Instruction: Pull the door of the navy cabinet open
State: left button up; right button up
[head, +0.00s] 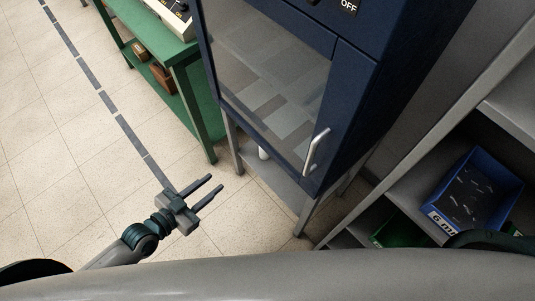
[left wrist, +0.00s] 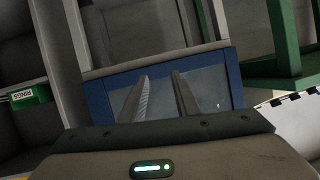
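The navy cabinet (head: 365,95) stands right of centre in the head view, with a glass-paned door (head: 275,75) in a navy frame. The door looks shut. A silver bar handle (head: 317,151) is upright near the door's lower right edge. My left gripper (head: 216,182) is open and empty, left of and apart from the handle, with its fingers pointing toward the cabinet. In the left wrist view its two fingers (left wrist: 160,76) are spread in front of the navy frame and glass (left wrist: 208,92); I cannot make out the handle clearly there. My right gripper is not in view.
A green table (head: 180,62) with a lower shelf stands left of the cabinet. A grey shelf unit (head: 420,180) with a blue bin (head: 478,190) and a green bin (head: 402,230) is close on the right. Tiled floor (head: 70,150) is clear at the left.

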pick_arm(q)
jog(key=s+d+r+m+h, duration=0.1)
jog(key=s+r, duration=0.3)
jog(key=r, duration=0.4)
jog(key=s+d+r+m+g+h, duration=0.1)
jog(key=s+d+r+h, duration=0.2)
jog(key=r, duration=0.5)
jog(key=s+d+r+m+g+h, duration=0.1)
jog(key=s+d+r, duration=0.3)
jog(key=r, duration=0.4)
jog(key=shift+s+d+r+h, duration=0.2)
jog(key=shift+s+r+h, duration=0.15)
jog(key=shift+s+h, duration=0.5)
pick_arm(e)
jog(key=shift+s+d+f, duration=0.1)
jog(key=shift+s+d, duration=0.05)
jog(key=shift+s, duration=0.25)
pick_arm(q)
jog(key=shift+d, duration=0.1)
